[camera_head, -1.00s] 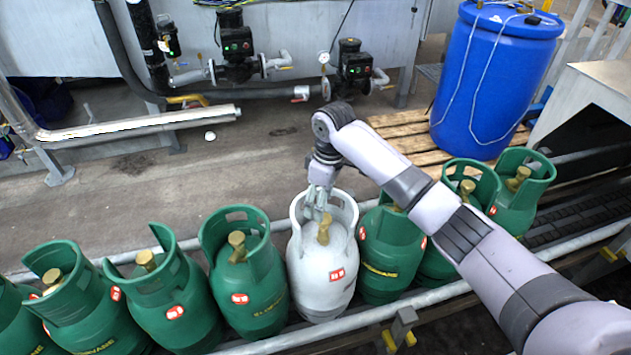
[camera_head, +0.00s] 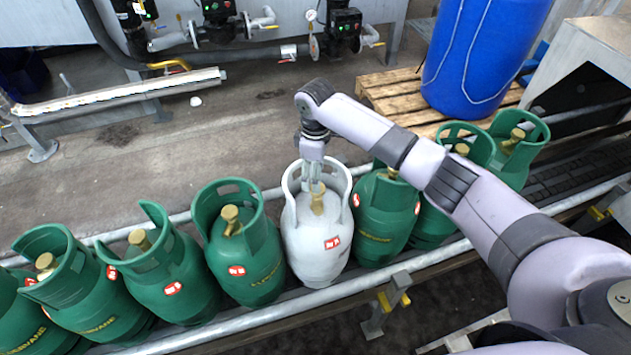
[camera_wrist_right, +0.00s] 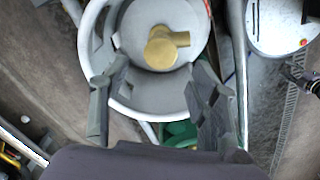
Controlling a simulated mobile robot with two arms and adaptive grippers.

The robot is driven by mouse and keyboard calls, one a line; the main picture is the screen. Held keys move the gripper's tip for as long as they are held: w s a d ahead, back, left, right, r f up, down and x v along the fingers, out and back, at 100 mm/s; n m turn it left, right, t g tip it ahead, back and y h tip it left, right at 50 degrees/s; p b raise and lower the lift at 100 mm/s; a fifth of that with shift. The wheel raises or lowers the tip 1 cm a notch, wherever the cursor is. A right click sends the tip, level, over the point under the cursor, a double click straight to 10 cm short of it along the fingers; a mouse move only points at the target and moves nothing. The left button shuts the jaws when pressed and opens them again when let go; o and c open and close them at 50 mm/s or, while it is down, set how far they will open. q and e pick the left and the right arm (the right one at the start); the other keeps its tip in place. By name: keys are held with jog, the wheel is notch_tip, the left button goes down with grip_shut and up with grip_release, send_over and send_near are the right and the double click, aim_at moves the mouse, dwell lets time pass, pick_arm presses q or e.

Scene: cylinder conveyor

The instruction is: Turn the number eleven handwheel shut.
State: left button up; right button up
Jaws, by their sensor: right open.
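A white gas cylinder (camera_head: 318,250) stands upright in a row of green ones, with a brass valve (camera_head: 317,203) inside its collar. Its red and white label is too small to read, so I cannot tell which number it bears. My right gripper (camera_head: 313,187) points down inside the collar, just above the valve. In the right wrist view the fingers (camera_wrist_right: 160,72) are open, one on each side below the brass valve (camera_wrist_right: 163,46), with a gap between them and it. My left gripper is not in view.
Green cylinders stand close on both sides, one left (camera_head: 243,255) and one right (camera_head: 384,225). A metal rail (camera_head: 240,325) runs along the front. Behind are open floor, a wooden pallet (camera_head: 390,90) with a blue drum (camera_head: 475,50), and pipes with pumps (camera_head: 342,30).

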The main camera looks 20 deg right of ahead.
notch_tip(320, 180, down, 4)
jog(key=shift+r, duration=0.1)
jog(key=shift+f, duration=0.35)
jog(key=c, duration=1.2)
jog(key=shift+o, duration=0.2)
